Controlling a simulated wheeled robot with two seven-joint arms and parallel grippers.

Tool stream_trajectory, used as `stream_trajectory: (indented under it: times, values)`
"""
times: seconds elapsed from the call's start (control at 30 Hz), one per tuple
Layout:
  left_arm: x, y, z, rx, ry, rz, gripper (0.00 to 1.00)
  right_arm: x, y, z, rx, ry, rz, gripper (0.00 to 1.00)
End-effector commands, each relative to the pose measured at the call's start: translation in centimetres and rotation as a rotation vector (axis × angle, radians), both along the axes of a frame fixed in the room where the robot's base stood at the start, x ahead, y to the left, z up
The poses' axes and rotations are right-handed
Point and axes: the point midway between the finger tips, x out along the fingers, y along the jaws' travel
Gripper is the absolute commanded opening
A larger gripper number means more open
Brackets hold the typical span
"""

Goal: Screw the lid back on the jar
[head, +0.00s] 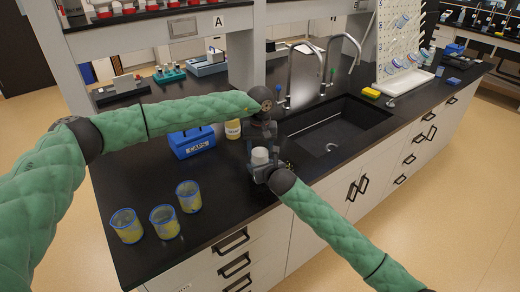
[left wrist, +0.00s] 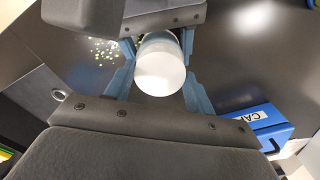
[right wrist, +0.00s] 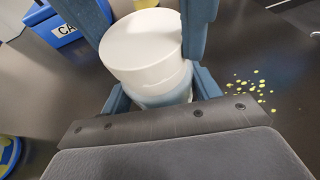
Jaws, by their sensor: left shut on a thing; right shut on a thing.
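The white lid (head: 260,153) is on top of the jar (right wrist: 170,97), level, at the counter's front edge near the sink. I cannot tell how tightly it sits. My left gripper (left wrist: 159,88) comes from behind, its blue fingers shut on the lid's sides; the lid (left wrist: 161,72) fills the gap between them. My right gripper (right wrist: 160,97) comes from the front and is shut around the jar's body below the lid (right wrist: 142,40). The jar is mostly hidden by the grippers in the head view, and its contents cannot be seen.
A blue box marked CAPS (head: 192,142) and a yellowish bottle (head: 232,129) stand behind. Three blue-rimmed beakers (head: 164,221) stand front left. The sink (head: 335,125) is to the right. Yellow-green spots (right wrist: 250,88) lie on the counter beside the jar.

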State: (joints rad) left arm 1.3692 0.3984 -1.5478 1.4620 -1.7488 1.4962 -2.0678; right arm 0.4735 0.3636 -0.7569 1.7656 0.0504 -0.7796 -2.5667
Motion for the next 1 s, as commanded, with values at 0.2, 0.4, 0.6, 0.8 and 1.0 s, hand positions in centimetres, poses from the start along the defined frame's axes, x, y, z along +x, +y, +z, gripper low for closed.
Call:
stream_trajectory:
  times: [0.2, 0.4, 0.6, 0.8, 1.0]
  values:
    - [0.2, 0.18, 0.11, 0.001, -0.003, -0.303, 0.34, -0.08, 0.0, -0.16, -0.001, 0.002, 0.0, 0.0]
    - [0.27, 0.18, 0.14, 0.001, -0.005, -0.583, 0.34, -0.1, 0.01, -0.17, -0.001, 0.003, 0.001, 0.0]
    - [0.28, 0.21, 0.09, 0.002, -0.004, -0.771, 0.34, -0.11, 0.03, -0.18, -0.001, 0.003, 0.001, 0.0]
    - [0.29, 0.22, 0.08, 0.002, -0.004, -0.813, 0.34, -0.13, 0.04, -0.18, -0.001, 0.003, 0.001, 0.0]
    - [0.3, 0.22, 0.09, 0.002, -0.004, -0.811, 0.34, -0.14, 0.06, -0.18, -0.001, 0.003, 0.001, 0.0]
